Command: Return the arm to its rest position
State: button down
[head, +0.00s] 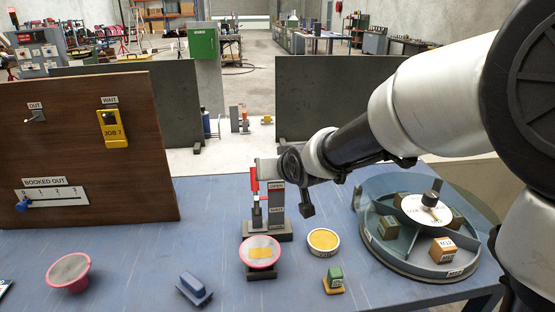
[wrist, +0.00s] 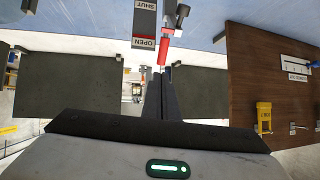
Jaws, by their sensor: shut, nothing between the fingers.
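My gripper (wrist: 161,78) shows in the wrist view with its two dark fingers together and nothing between them. The fingertips point at a red lever handle (wrist: 163,52), close to it in the picture; whether they touch cannot be told. In the head view my arm reaches in from the right over the table, and its end is beside the upright lever stand. The red handle (head: 254,181) stands at the height of the OPEN label there, above the SHUT label. The fingertips are not clear in the head view.
A round divided tray (head: 378,247) with several blocks lies under my arm. A brown board (head: 80,150) stands at left. A yellow-topped tin (head: 323,241) is nearby.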

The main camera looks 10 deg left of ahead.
jog(key=s+d+r+m+g+h+p, duration=0.1)
jog(key=s+d+r+h+p, duration=0.15)
jog(key=s+d, duration=0.4)
jog(key=s+d+r+m+g+h+p, duration=0.1)
jog(key=s+d+r+h, duration=0.2)
jog(key=d, duration=0.7)
jog(key=s+d+r+m+g+p, duration=0.1)
jog(key=s+d+r+p, duration=0.1)
jog(key=s, duration=0.8)
jog(key=s+d+r+m+g+p, duration=0.1)
jog(key=s+d+r, duration=0.1)
jog(key=s+d, duration=0.3)
jog(key=s, duration=0.4)
jog(key=shift+s+r+g+p, duration=0.15)
jog(key=shift+s+g+p, duration=0.15)
jog(key=shift+s+p, duration=0.1)
